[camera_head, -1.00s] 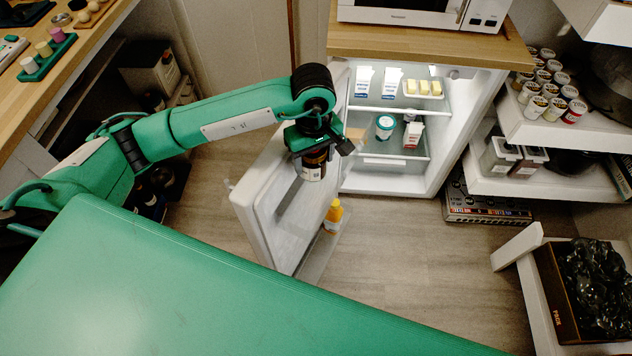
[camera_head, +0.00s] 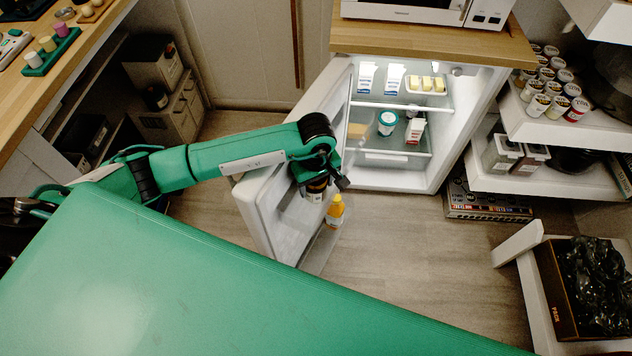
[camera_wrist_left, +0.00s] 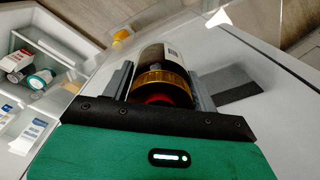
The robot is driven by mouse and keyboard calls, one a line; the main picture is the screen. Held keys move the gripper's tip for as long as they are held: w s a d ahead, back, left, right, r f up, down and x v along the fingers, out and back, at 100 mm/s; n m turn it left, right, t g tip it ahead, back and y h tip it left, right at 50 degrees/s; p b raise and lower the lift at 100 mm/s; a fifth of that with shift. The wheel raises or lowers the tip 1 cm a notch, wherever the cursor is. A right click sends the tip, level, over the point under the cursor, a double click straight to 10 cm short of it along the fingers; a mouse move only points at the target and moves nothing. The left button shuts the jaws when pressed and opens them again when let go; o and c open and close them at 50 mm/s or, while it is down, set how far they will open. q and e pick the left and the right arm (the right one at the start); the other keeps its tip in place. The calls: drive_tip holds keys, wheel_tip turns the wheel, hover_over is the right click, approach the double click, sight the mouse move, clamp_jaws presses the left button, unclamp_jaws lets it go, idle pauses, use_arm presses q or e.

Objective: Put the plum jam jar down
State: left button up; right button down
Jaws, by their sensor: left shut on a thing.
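My left gripper (camera_head: 318,182) is shut on a dark jar, the plum jam jar (camera_head: 316,196). It hangs at the inner side of the open fridge door (camera_head: 258,218), mostly hidden by the gripper in the head view. In the left wrist view the jar (camera_wrist_left: 165,62) has a gold lid rim, a red centre and a pale label, and sits between the two grey fingers of the gripper (camera_wrist_left: 155,84). I cannot tell whether the jar touches the door shelf (camera_head: 318,250). My right gripper is not in view.
The lit fridge (camera_head: 440,165) holds cartons, a butter dish (camera_head: 426,86) and a teal-and-white tub (camera_head: 387,122). Shelves with jars (camera_head: 510,180) stand at right. Floor before the fridge is clear.

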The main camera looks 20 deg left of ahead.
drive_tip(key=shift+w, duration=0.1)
use_arm(q)
drive_tip(key=shift+f, duration=0.1)
drive_tip(key=o, duration=1.3)
drive_tip(key=shift+c, duration=0.2)
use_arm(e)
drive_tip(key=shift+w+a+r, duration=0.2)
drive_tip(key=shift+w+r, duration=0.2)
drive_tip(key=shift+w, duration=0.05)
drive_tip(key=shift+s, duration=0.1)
use_arm(q)
wheel_tip(320, 180, up, 2)
drive_tip(key=shift+w+r, duration=0.1)
drive_tip(key=shift+r, duration=0.05)
wheel_tip(320, 180, up, 9)
drive_tip(key=shift+r+b, duration=0.1)
drive_tip(key=shift+b, duration=0.25)
drive_tip(key=shift+r, duration=0.4)
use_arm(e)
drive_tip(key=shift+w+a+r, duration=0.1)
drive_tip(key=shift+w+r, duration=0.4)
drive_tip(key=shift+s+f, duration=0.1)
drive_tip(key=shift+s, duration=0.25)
